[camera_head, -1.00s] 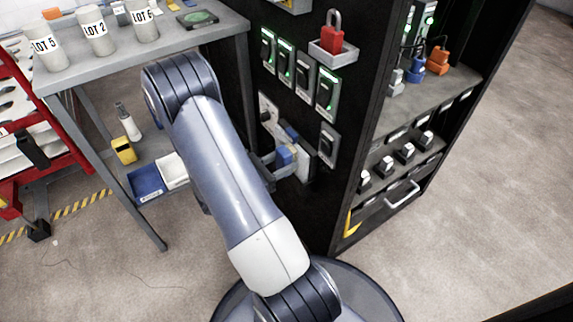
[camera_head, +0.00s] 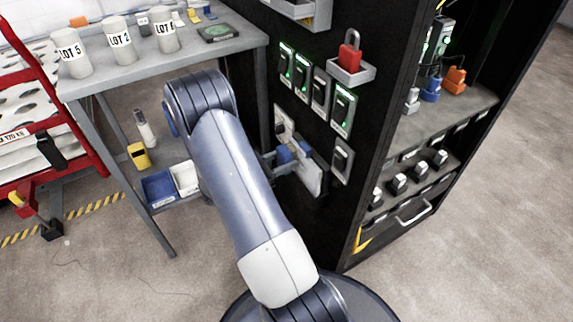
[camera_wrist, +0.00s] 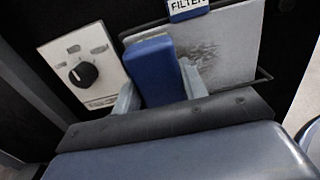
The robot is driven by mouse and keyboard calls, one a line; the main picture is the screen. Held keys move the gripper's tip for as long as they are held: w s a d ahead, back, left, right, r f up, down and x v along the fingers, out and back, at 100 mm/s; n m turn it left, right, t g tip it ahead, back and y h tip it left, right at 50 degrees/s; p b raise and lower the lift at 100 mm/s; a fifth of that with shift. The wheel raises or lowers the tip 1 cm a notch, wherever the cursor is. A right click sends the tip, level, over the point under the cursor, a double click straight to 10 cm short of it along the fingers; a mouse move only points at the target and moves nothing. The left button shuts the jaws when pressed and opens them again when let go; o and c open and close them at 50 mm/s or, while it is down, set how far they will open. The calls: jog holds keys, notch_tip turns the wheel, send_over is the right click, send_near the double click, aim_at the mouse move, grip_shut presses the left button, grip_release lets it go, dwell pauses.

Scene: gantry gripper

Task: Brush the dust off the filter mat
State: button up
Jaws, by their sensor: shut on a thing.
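The filter mat (camera_wrist: 228,42) is a pale grey panel on the black cabinet's side, with dark dust smudges on its upper left part. A blue label reading FILTER (camera_wrist: 187,7) is above it. My gripper (camera_wrist: 160,85) is shut on a blue block-shaped thing, apparently the brush (camera_wrist: 152,62), in front of the mat's left edge. Any bristles are hidden, and I cannot tell whether it touches the mat. In the head view the brush (camera_head: 287,152) and the mat (camera_head: 312,178) show small beyond my arm.
A panel with a black knob (camera_wrist: 84,74) is just left of the mat. Green-lit switches (camera_head: 302,72) and a red padlock (camera_head: 349,52) are higher on the cabinet. A grey table (camera_head: 165,60) with lot cups stands left. Floor at right is clear.

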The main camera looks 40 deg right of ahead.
aim_at(306, 169)
jog(key=shift+w+d, duration=0.25)
jog(key=shift+w, duration=0.5)
jog(key=shift+r+p, duration=0.3)
jog(key=shift+s+a+f, duration=0.1)
jog(key=shift+s+a, duration=0.1)
jog(key=shift+s, duration=0.85)
jog(key=shift+s+a, duration=0.2)
jog(key=shift+s, duration=0.85)
jog(key=shift+c, duration=0.3)
jog(key=shift+s+a, duration=0.35)
jog(key=shift+s, duration=0.9)
jog(key=shift+s+a, duration=0.35)
jog(key=shift+s, duration=0.95)
jog(key=shift+s+a, duration=0.35)
jog(key=shift+s, duration=0.9)
jog(key=shift+d, duration=0.1)
